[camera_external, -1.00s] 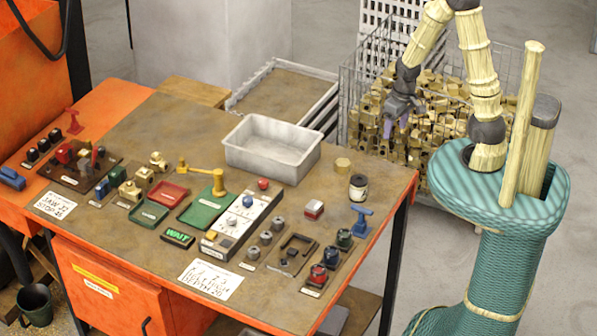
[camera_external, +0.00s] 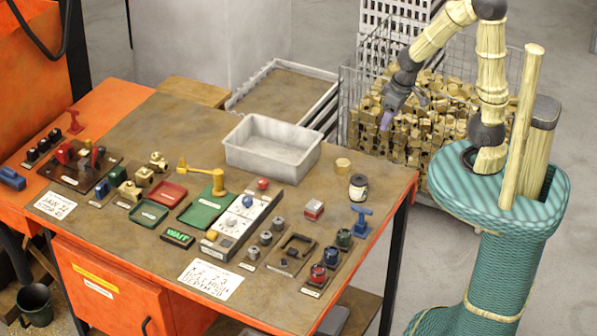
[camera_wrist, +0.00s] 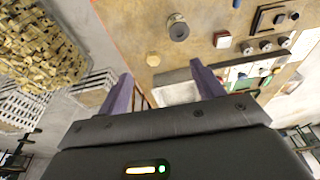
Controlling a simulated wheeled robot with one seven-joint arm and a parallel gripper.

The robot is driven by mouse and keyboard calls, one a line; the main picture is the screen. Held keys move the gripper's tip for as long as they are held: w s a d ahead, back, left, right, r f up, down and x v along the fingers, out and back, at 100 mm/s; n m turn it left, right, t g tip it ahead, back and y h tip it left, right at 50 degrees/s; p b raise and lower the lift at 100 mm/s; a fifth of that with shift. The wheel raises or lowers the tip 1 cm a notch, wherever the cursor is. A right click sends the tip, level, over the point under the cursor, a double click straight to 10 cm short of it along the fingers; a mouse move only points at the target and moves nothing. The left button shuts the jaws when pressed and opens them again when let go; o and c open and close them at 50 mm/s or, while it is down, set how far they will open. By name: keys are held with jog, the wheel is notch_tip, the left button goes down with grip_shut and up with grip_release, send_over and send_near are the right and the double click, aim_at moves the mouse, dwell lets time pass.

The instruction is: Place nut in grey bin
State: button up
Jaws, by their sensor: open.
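The nut looks to be the small brass hexagonal piece (camera_external: 342,165) lying on the brown bench top near its back right edge. It also shows in the wrist view as a small tan piece (camera_wrist: 153,59) just above the gap between my fingers. The grey bin (camera_external: 259,167) is an empty, open rectangular tray on the bench, left of the nut. In the wrist view part of the bin (camera_wrist: 176,92) shows between my fingers. My gripper (camera_external: 386,121) is open and empty, in the air beyond the bench's right edge. Its two purple fingers (camera_wrist: 161,68) are spread apart.
A dark jar (camera_external: 358,187) stands close to the nut. A red-and-white block (camera_external: 314,209) and a blue clamp-like piece (camera_external: 362,220) are nearby. A wire cage of brass parts (camera_external: 440,120) stands behind my gripper. The bench top between nut and bin is clear.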

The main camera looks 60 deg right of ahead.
jog(key=w+f+m+t+h+b, duration=0.1)
jog(key=w+f+m+b, duration=0.6)
jog(key=b, duration=1.7)
jog(key=w+f+h, duration=0.1)
jog(key=w+f, duration=0.2)
jog(key=w, duration=0.1)
jog(key=shift+w+d+m+h, duration=0.3)
jog(key=shift+w+d+h, duration=0.05)
jog(key=shift+d+h, duration=0.05)
jog(key=b, duration=0.2)
send_over(343, 163)
jog(key=s, duration=0.1)
jog(key=f, duration=0.7)
jog(key=a+f, duration=0.1)
jog(key=f, duration=0.3)
jog(key=shift+s+f, duration=0.15)
jog(key=x, duration=0.5)
jog(key=shift+s+f, duration=0.15)
jog(key=shift+f, duration=0.05)
